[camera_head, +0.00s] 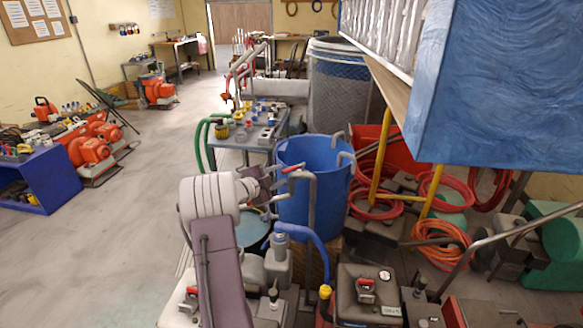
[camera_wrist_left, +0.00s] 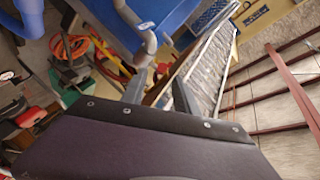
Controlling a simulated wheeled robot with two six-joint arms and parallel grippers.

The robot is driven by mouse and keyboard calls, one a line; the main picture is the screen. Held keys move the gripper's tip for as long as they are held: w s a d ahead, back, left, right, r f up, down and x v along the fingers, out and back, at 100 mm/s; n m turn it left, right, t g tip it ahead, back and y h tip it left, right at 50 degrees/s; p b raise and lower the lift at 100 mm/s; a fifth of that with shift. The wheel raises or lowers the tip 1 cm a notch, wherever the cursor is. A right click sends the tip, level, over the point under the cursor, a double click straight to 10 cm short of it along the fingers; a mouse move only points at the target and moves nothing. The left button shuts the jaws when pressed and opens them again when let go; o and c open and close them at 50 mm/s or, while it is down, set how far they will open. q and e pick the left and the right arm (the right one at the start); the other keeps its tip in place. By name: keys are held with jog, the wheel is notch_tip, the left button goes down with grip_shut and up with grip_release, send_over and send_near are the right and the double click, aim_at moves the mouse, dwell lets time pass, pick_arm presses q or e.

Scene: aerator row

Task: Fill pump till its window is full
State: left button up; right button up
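A grey unit with a dark top (camera_head: 365,300) and a small red handle stands at the bottom of the head view. It may be the pump, but I cannot make out its window. To its left is a grey fitting (camera_head: 279,262) with a blue hose (camera_head: 308,240). A grey standpipe (camera_head: 311,205) with a red lever (camera_head: 292,168) rises beside the blue barrel (camera_head: 300,205). My left gripper (camera_head: 272,184) is close to the lever; I cannot tell whether they touch. In the left wrist view its fingers (camera_wrist_left: 160,92) are apart with nothing seen between them. My right gripper is not in view.
A blue overhead cabinet (camera_head: 500,85) fills the upper right. Red and orange hose coils (camera_head: 440,243) and yellow posts (camera_head: 383,150) crowd the right. A cluttered bench (camera_head: 253,125) stands behind the barrel. The floor (camera_head: 110,235) at left is open.

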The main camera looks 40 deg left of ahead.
aim_at(287, 171)
pick_arm(q)
jog(key=x, duration=0.7)
jog(key=shift+w+b, duration=0.15)
jog(key=shift+b, duration=0.25)
grip_shut()
jog(key=shift+f, duration=0.1)
dwell(0.7)
